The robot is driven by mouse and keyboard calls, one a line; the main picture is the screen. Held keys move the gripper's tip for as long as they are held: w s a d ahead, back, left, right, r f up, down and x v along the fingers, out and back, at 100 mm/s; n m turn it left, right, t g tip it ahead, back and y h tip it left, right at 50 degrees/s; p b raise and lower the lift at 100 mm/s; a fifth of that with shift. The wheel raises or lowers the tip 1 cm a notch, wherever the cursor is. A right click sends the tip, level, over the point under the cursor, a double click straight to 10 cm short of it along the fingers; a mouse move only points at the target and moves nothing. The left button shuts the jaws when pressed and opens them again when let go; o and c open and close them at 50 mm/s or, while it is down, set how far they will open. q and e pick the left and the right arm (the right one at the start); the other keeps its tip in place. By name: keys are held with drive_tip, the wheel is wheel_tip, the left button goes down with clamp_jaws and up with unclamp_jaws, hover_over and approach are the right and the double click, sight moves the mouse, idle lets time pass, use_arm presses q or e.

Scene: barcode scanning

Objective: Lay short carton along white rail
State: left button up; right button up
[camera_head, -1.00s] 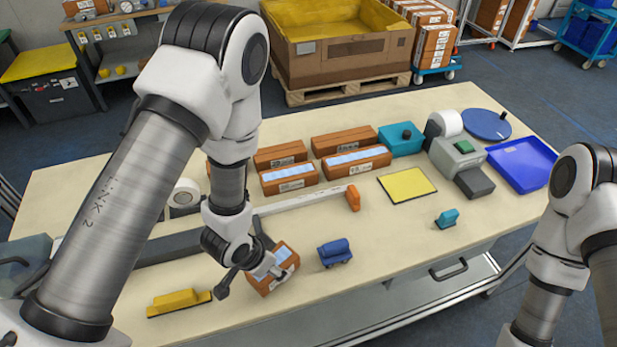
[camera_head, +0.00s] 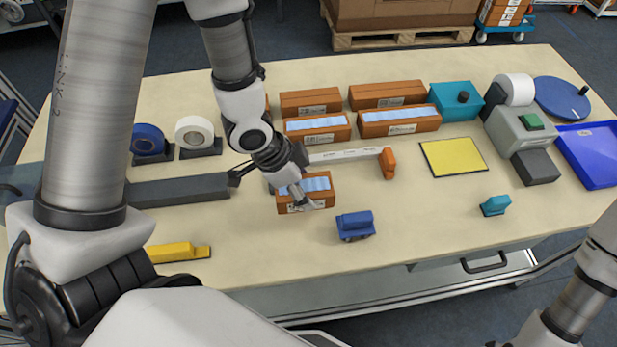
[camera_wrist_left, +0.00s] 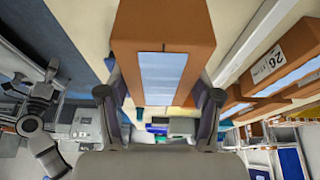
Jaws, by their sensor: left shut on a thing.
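The short carton (camera_head: 306,198), orange-brown with a pale blue strip on top, is just in front of the white rail (camera_head: 345,155). Its long side runs roughly parallel to the rail. My left gripper (camera_head: 303,188) is shut on it from above. In the left wrist view the carton (camera_wrist_left: 162,75) sits between both fingers (camera_wrist_left: 160,98). I cannot tell whether it touches the rail or rests fully on the table. The rail's left part is hidden behind my left arm; an orange stop (camera_head: 387,163) is at its right end. My right gripper is out of view.
Several similar cartons (camera_head: 400,122) stand behind the rail. A dark grey bar (camera_head: 180,190) lies left. A yellow mat (camera_head: 453,157) lies right.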

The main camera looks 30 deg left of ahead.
use_arm(q)
drive_tip(key=shift+a+f+b, duration=0.15)
drive_tip(key=shift+f+b, duration=0.15)
drive_tip(key=shift+b, duration=0.35)
drive_tip(key=shift+w+a+r+p, duration=0.25)
drive_tip(key=shift+w+r+p, duration=0.1)
drive_tip(key=shift+r+p, duration=0.35)
drive_tip(key=w+p, duration=0.1)
drive_tip(key=w, duration=0.1)
drive_tip(key=w+a+p, duration=0.1)
drive_tip(key=w+p, duration=0.1)
drive_tip(key=w+a+f+p, duration=0.1)
drive_tip(key=w, duration=0.1)
drive_tip(key=shift+w+a, duration=0.2)
drive_tip(key=shift+w, duration=0.15)
wheel_tip(320, 180, down, 4)
drive_tip(key=shift+r+b, duration=0.2)
drive_tip(key=shift+b, duration=0.15)
drive_tip(key=shift+w+f, duration=0.25)
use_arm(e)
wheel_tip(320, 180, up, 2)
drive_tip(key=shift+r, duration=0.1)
use_arm(q)
drive_tip(key=shift+s+f, duration=0.2)
drive_tip(key=shift+f, duration=0.1)
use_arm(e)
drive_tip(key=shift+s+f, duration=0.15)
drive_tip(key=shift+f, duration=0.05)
